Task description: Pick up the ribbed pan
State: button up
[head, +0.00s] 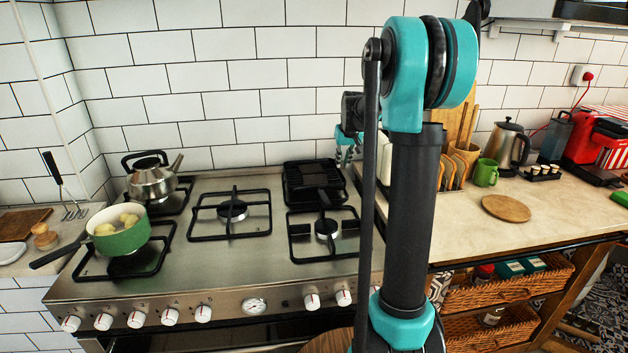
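The black ribbed pan (313,180) sits on the back right burner of the steel stove (268,188). Its dark handle points toward the front, over the front right burner. It looks empty. My arm rises just to the right of the pan and hides part of the stove's right edge.
A green pot (122,238) with pale food sits front left, its handle pointing left. A steel kettle (151,182) stands behind it. The centre burner (231,212) is bare. A round board (506,208) and a green mug (486,172) are on the right counter.

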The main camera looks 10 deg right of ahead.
aim_at(341, 172)
jog(key=shift+x, duration=2.65)
jog(key=shift+d, duration=0.15)
grip_shut()
